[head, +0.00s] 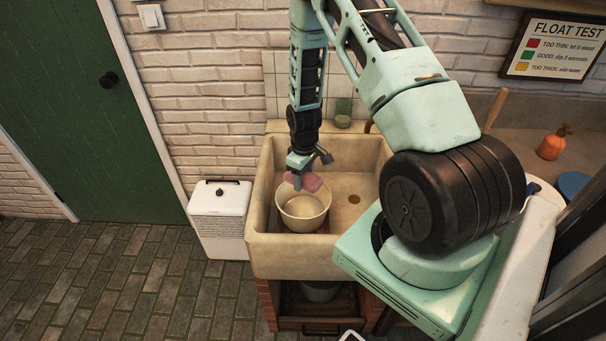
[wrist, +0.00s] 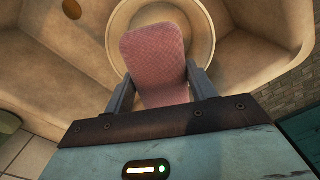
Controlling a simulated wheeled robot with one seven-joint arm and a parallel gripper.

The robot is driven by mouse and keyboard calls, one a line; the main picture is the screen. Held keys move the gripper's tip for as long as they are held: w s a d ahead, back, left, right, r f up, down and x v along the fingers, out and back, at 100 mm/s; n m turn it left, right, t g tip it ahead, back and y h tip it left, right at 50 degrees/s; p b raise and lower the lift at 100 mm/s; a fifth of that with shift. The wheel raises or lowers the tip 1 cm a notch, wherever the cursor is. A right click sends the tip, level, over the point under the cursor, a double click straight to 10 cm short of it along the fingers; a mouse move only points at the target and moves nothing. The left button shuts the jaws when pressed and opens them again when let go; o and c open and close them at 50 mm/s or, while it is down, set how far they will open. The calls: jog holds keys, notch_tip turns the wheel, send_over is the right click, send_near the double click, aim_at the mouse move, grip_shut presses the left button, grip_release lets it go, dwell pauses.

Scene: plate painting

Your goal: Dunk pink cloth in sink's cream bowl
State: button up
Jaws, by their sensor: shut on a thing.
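My gripper (head: 299,166) is shut on the pink cloth (head: 306,182) and points down over the sink (head: 349,248). The cloth hangs at the back rim of the cream bowl (head: 303,222), which stands upright in the left part of the sink. In the wrist view the pink cloth (wrist: 153,58) sits between the two grey fingers of my gripper (wrist: 162,88). Behind it shows the rim of the cream bowl (wrist: 203,28). Part of the bowl is hidden by the cloth. I cannot tell whether the cloth touches the bowl.
The sink drain (head: 354,199) lies right of the bowl, with bare basin around it. A green sponge-like block (head: 343,121) sits behind the sink. An orange spray bottle (head: 553,143) is on the counter at right.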

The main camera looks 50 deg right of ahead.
jog(key=shift+f+b, duration=4.1)
jog(key=shift+f, duration=1.65)
jog(key=shift+r, duration=0.1)
jog(key=shift+r+p, duration=3.4)
jog(key=shift+r, duration=1.4)
jog(key=shift+r+p, duration=1.35)
jog(key=shift+r, duration=0.6)
